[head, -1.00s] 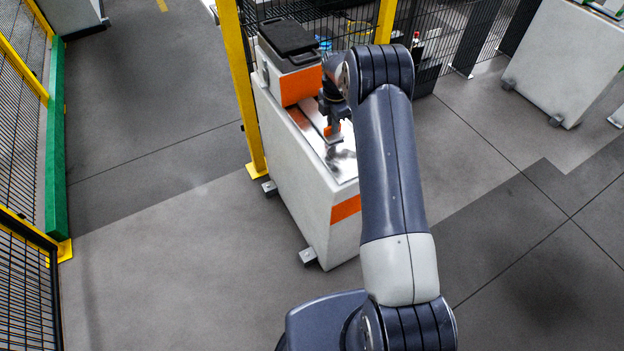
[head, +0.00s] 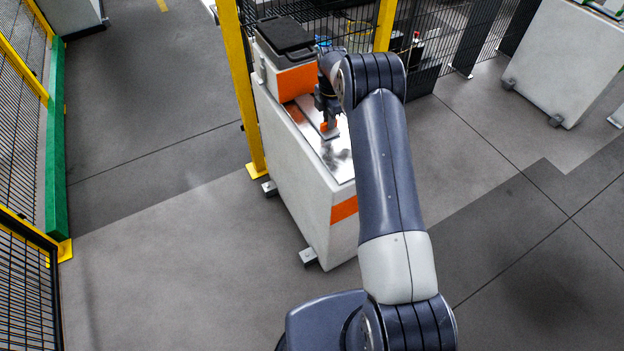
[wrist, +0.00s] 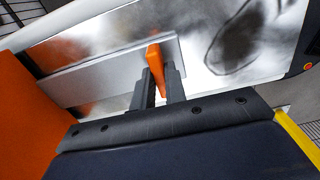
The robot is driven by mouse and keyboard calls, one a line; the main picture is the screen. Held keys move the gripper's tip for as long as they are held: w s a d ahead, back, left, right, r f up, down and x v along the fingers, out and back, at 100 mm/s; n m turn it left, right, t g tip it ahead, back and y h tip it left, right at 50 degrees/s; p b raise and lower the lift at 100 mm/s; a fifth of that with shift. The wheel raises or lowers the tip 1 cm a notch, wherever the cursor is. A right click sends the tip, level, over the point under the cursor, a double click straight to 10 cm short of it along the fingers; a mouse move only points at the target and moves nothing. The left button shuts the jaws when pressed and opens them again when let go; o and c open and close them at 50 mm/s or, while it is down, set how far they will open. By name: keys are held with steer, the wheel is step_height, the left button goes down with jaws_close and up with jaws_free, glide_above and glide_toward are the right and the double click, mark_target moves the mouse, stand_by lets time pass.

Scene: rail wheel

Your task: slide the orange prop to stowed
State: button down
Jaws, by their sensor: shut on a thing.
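The orange prop (wrist: 155,62) stands up from a flat grey slide plate (wrist: 95,78) on the shiny metal top of a white cabinet. My gripper (wrist: 160,88) is shut on the prop, with one dark finger on each side of it. In the head view the orange prop (head: 329,126) shows just below my gripper (head: 327,118), and the end of my arm hides part of the cabinet top. The prop is near the right end of the plate in the wrist view.
A white and orange box with a dark lid (head: 284,38) sits at the cabinet's back. Its orange face (wrist: 25,110) is at the left in the wrist view. A yellow post (head: 243,90) and black mesh fence stand close by. The metal top (wrist: 215,45) has dark smudges.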

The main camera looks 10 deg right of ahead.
steer(key=shift+w+a, duration=0.2)
steer(key=shift+w, duration=0.35)
steer(key=shift+w+a, duration=0.2)
steer(key=shift+w, duration=0.3)
steer(key=c, duration=1.2)
jaws_free()
steer(key=shift+c, duration=0.2)
steer(key=shift+r, duration=0.1)
step_height(320, 180, up, 6)
steer(key=p, duration=0.3)
steer(key=shift+s, duration=0.1)
steer(key=shift+f, duration=0.2)
step_height(320, 180, down, 6)
steer(key=b, duration=0.3)
steer(key=shift+s+d+r, duration=0.15)
steer(key=shift+s+d, duration=0.05)
steer(key=shift+s, duration=0.2)
